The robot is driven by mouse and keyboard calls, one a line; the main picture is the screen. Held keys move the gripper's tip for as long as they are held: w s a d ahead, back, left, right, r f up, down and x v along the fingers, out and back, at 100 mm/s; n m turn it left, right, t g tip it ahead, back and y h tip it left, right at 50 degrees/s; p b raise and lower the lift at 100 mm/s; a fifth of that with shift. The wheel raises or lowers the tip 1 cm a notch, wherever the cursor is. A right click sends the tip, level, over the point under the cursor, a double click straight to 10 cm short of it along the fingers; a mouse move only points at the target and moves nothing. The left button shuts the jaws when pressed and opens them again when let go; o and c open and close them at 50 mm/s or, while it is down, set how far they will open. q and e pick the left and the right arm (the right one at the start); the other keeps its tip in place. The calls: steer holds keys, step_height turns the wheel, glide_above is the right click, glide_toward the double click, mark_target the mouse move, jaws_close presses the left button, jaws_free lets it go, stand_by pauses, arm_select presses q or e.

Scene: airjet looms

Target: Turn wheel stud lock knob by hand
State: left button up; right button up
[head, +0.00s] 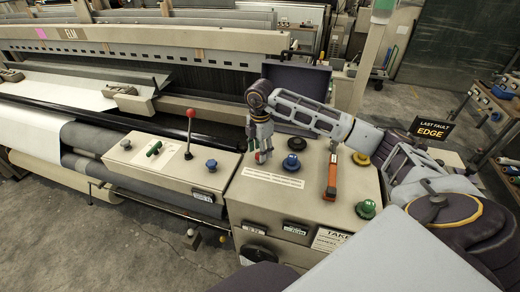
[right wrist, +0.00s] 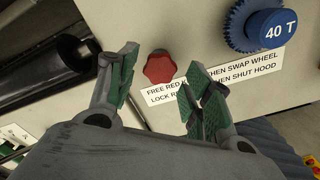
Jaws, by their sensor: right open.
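The lock knob is a red lobed knob (right wrist: 159,67) on the beige panel, above a printed label about freeing and locking red. In the right wrist view it sits between and just beyond my fingertips, with no contact visible. My right gripper (right wrist: 164,84) is open, its green-padded fingers spread to either side of the knob. In the head view my right gripper (head: 261,150) points down over the left back part of the control box top, and the knob is mostly hidden there. My left gripper is not in view.
A blue "40 T" gear wheel (right wrist: 267,26) sits close right of the knob. An open dark hood (head: 297,78) stands behind.

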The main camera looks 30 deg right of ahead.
steer(key=shift+f+b, duration=0.4)
steer(key=shift+f, duration=0.35)
steer(key=c, duration=0.7)
steer(key=shift+c, duration=0.2)
